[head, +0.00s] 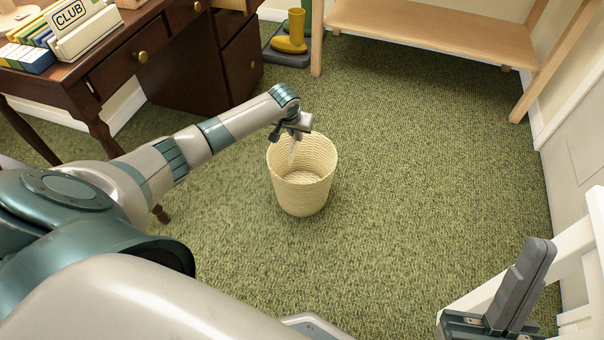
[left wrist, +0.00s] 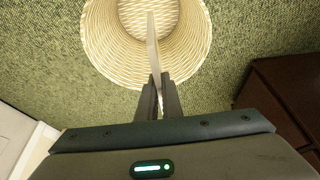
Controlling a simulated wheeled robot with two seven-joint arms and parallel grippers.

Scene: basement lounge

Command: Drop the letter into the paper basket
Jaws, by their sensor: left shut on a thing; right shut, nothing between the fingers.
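The paper basket (head: 304,200) is a cream woven, round, open bin standing upright on the carpet. My left gripper (head: 293,140) is above its rim on the far left side, shut on the letter. The letter (head: 293,154) is a thin pale sheet, seen nearly edge-on, pointing down over the basket's opening. In the left wrist view, the letter (left wrist: 153,42) sticks out from the shut fingers (left wrist: 161,82) across the basket's opening (left wrist: 108,50). I see nothing lying on the basket's floor there. My right gripper (head: 537,255) is at the lower right, shut and empty, away from the basket.
A dark wooden desk (head: 190,68) with letter-holder items stands at the back left. A light wooden bench (head: 430,32) is at the back, with yellow boots (head: 290,42) on a tray beside it. White furniture (head: 580,240) is at the right. Green carpet around the basket is clear.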

